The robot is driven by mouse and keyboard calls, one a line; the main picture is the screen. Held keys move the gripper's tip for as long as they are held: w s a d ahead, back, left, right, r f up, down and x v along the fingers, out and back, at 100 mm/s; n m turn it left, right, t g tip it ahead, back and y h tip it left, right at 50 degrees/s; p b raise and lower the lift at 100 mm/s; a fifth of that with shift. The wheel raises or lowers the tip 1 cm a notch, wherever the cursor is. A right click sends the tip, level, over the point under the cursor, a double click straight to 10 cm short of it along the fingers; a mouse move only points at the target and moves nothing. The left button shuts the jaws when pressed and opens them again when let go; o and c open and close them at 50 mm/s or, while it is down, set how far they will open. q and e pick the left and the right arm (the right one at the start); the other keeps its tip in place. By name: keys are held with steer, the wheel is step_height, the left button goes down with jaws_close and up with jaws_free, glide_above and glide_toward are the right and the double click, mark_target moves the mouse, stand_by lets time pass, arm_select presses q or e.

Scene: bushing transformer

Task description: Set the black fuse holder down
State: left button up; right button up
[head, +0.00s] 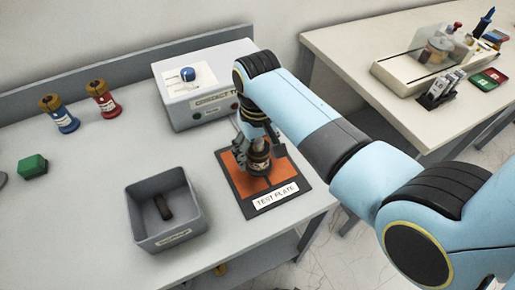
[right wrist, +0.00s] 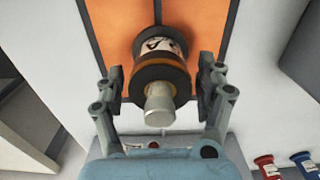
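The black fuse holder (right wrist: 160,68) is a dark cylinder with a pale label, a copper-brown band and a grey metal stud facing the right wrist camera. In the head view the fuse holder (head: 259,163) stands upright over the orange test plate (head: 287,190), below my right gripper (head: 258,150). In the right wrist view the fingers of my right gripper (right wrist: 162,85) stand on either side of it, with narrow gaps showing, so the gripper looks open around it. The fuse holder's contact with the plate is partly hidden. My left gripper is not in view.
A grey bin (head: 142,219) with a dark brown piece (head: 163,206) inside stands left of the plate. A grey box (head: 205,105) with a blue knob is behind. Blue (head: 60,116) and red (head: 103,101) bushings and a green block (head: 33,167) stand at left.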

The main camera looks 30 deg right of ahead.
steer(key=shift+s+r, duration=0.1)
steer(key=shift+s, duration=0.1)
steer(key=shift+r, duration=0.2)
step_height(320, 180, up, 11)
steer(key=shift+w+f+b, duration=0.1)
steer(key=shift+w+b, duration=0.05)
steer(key=shift+b, duration=0.5)
steer(key=shift+r, duration=0.55)
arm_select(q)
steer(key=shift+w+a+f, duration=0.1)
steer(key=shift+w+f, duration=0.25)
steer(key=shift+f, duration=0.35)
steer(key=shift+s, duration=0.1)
